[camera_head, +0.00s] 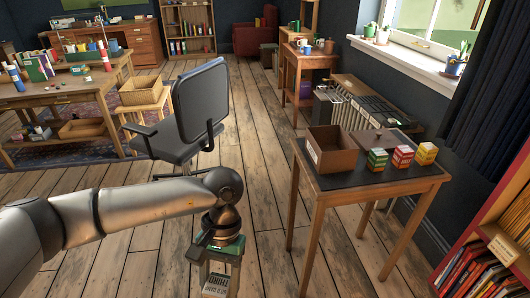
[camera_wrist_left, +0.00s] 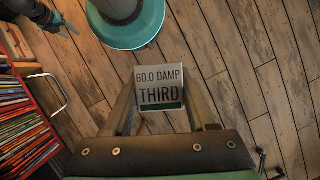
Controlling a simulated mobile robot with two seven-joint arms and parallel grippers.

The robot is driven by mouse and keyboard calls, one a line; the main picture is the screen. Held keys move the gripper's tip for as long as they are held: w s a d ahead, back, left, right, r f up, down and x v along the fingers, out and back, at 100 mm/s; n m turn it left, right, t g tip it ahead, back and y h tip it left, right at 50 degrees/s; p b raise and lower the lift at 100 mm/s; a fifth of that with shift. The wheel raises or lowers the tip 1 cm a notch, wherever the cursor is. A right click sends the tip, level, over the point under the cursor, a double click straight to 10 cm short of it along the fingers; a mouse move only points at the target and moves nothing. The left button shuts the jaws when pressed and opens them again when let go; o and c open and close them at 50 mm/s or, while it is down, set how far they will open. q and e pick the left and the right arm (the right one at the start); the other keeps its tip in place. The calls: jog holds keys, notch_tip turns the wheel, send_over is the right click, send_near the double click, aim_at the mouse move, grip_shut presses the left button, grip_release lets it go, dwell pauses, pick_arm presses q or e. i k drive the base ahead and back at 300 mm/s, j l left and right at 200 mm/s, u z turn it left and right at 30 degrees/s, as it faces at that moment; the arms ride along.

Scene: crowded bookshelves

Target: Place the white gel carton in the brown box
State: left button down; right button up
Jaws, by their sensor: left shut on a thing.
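My left gripper (camera_wrist_left: 166,115) is shut on a pale white-grey carton (camera_wrist_left: 160,85) with dark lettering and a dark green band. In the head view the left gripper (camera_head: 219,268) hangs over the floor, left of the small table, with the carton (camera_head: 215,282) between its fingers near the bottom edge. The brown box (camera_head: 337,158) stands open at the left of the small table's top, apart from the gripper. Its floor is partly hidden. A dark part at the top left of the wrist view looks like my right gripper (camera_wrist_left: 58,22); its fingers are too small to judge.
Green (camera_head: 377,160), red (camera_head: 402,157) and yellow (camera_head: 425,154) cartons stand on the small table (camera_head: 365,178), right of the box. A dark lid-like piece (camera_head: 381,140) lies behind them. A red bookshelf (camera_head: 490,235) is at right, an office chair (camera_head: 195,115) at left. Floor around the gripper is clear.

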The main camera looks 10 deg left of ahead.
aim_at(330, 148)
jog(key=i+j+u, duration=0.6)
jog(key=u, duration=0.2)
jog(key=i+j+u, duration=0.1)
jog(key=i+u, duration=0.3)
jog(key=i+z, duration=0.4)
jog(key=i+j+z, duration=0.1)
jog(key=i+z, duration=0.25)
jog(key=i+j+z, duration=0.15)
jog(key=z, duration=0.25)
jog(key=i+z, duration=0.2)
jog(key=z, duration=0.3)
jog(key=i+j+z, duration=0.15)
jog(key=z, duration=0.35)
jog(key=i+j+z, duration=0.2)
jog(key=z, duration=0.3)
jog(key=i+j+z, duration=0.15)
jog(key=z, duration=0.35)
jog(key=j+z, duration=0.5)
jog(key=i+j+z, duration=0.1)
jog(key=z, duration=0.4)
jog(key=j, duration=0.1)
